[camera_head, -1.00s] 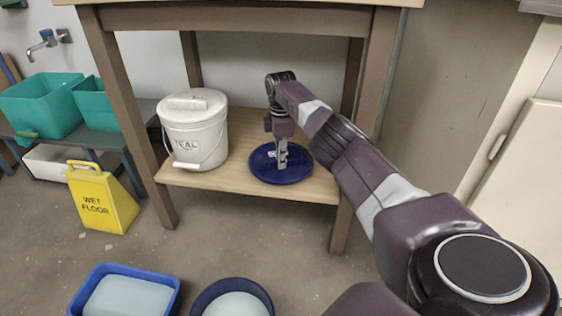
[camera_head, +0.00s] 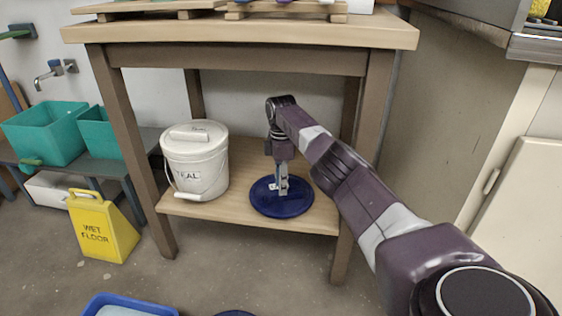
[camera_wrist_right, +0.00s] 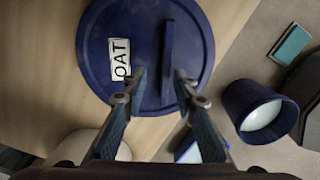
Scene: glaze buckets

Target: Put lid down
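A round dark blue lid (camera_head: 296,206) with a white label lies flat on the lower wooden shelf. In the right wrist view the lid (camera_wrist_right: 105,45) shows its "OAT" label (camera_wrist_right: 120,59) and a raised bar handle (camera_wrist_right: 168,50). My right gripper (camera_head: 283,190) points down over the lid. In the wrist view its two fingers (camera_wrist_right: 160,74) stand apart on either side of the handle, with gaps showing. A white lidded bucket (camera_head: 195,165) marked "TEAL" stands to the left on the same shelf. My left gripper is out of view.
The table's top (camera_head: 240,36) overhangs the shelf (camera_head: 235,203), with brown legs at the corners. A blue bucket (camera_wrist_right: 255,104) with pale contents stands on the floor. A blue tub (camera_head: 98,302) and a yellow wet-floor sign (camera_head: 103,228) are at left.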

